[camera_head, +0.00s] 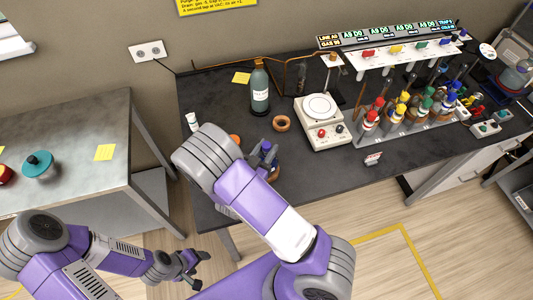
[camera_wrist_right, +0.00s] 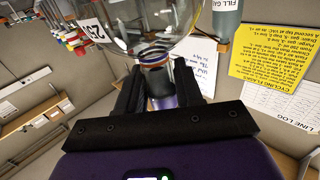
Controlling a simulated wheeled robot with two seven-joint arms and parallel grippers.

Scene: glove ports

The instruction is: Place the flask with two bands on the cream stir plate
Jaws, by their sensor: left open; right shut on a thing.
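The cream stir plate (camera_head: 320,106) stands on the dark bench in the head view, with a bare round white top and knobs on its front. My right gripper (camera_wrist_right: 158,88) is shut on the neck of a clear round glass flask (camera_wrist_right: 150,22) in the right wrist view. Coloured bands show around the neck, but I cannot count them surely. In the head view my right arm hides most of this gripper and flask, left of and in front of the stir plate. My left gripper (camera_head: 190,267) is open and empty, low over the floor at lower left.
A cork ring (camera_head: 281,123) lies left of the stir plate, with a dark bottle (camera_head: 259,88) behind it. A rack of several colour-capped flasks (camera_head: 405,118) stands to the right. A small white sign (camera_head: 373,158) stands near the bench's front edge.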

